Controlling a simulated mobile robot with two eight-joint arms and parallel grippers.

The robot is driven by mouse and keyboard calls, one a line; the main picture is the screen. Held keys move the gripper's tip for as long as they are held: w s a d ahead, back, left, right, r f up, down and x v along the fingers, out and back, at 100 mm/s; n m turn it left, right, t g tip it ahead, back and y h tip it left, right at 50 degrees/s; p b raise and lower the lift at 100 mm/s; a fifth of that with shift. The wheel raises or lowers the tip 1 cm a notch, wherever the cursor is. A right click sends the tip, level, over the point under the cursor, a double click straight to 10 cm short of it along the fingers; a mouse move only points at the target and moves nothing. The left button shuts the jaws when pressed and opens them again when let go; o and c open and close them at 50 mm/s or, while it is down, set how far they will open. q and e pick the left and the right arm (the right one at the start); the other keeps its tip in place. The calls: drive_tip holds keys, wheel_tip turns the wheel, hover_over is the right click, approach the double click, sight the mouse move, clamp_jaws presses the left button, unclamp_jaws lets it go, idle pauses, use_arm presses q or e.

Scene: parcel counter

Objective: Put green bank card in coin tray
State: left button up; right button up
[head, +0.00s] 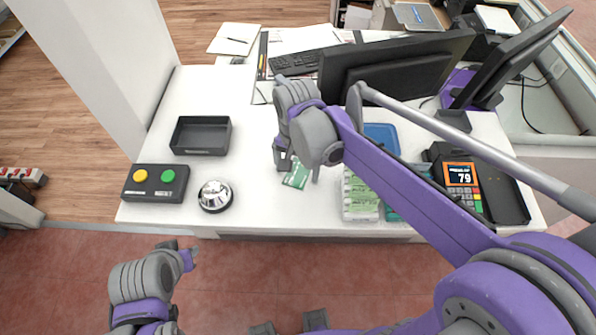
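The green bank card (296,176) lies on the white counter near its front edge, partly hidden by my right gripper. My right gripper (298,167) is right above the card, pointing down, with its fingers apart on either side of it; whether they touch the card is not clear. A dark, empty, open-topped tray (201,151), which looks like the coin tray, sits on the left part of the counter. My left gripper (187,254) is low in front of the counter, away from the objects; its fingers are not clear.
A box with yellow and green buttons (155,183) and a silver bell (215,196) stand in front of the tray. Green-and-white packs (359,196) and a payment terminal (462,183) are to the right. A keyboard (295,61) and monitors (395,65) are behind. The counter between tray and card is clear.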

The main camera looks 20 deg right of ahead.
drive_tip(key=c, duration=1.4)
